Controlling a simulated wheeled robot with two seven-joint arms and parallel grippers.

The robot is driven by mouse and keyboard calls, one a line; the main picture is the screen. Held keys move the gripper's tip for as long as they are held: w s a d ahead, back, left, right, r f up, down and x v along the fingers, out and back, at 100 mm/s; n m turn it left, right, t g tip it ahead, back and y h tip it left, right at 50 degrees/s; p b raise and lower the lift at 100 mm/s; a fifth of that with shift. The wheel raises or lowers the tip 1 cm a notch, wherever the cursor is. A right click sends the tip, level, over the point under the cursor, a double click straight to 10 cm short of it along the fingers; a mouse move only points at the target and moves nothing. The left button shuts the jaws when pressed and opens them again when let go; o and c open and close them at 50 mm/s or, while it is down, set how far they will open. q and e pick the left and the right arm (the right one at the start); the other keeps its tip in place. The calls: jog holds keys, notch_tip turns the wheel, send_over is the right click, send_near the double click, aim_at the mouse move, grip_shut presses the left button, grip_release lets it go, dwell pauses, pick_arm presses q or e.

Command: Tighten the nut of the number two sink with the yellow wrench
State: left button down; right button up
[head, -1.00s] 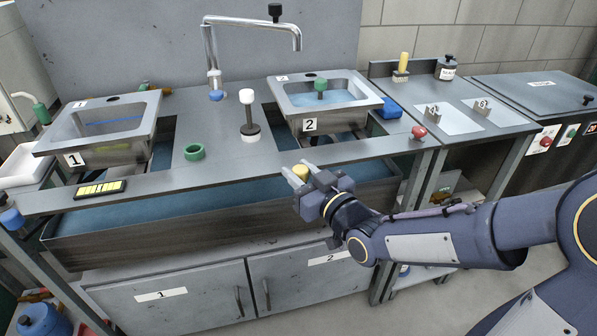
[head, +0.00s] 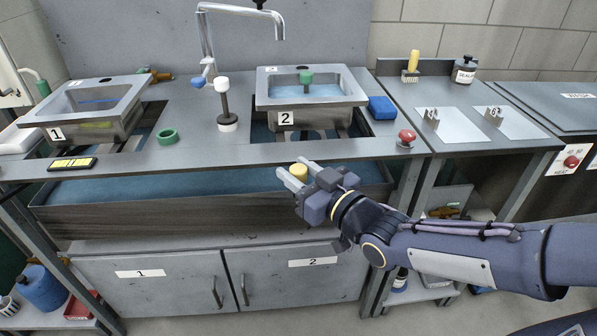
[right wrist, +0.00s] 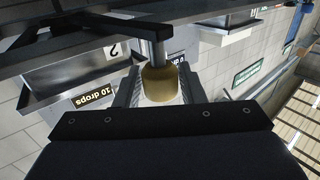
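Sink number two (head: 265,98) is set in the counter, with a white "2" label on its front. A green-topped piece (head: 306,77) stands in its basin. I cannot make out its nut. My right gripper (head: 291,172) is in front of the counter edge, below and in front of that sink. Its fingers are on both sides of the yellow wrench's end (head: 299,171). In the right wrist view the yellow end (right wrist: 160,86) sits between the fingers, with a grey shaft running on from it. My left gripper is out of view.
Sink number one (head: 118,112) is at the left. A green ring (head: 167,136), a white-topped stand (head: 224,105), a blue sponge (head: 382,107) and a red button (head: 407,136) are on the counter. The counter's front beam (head: 220,157) runs just behind the gripper.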

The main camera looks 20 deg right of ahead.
jog(key=shift+o, duration=1.3)
jog(key=p+v, duration=0.1)
jog(key=v, duration=0.6)
jog(key=shift+s, duration=0.4)
jog(key=shift+d, duration=0.1)
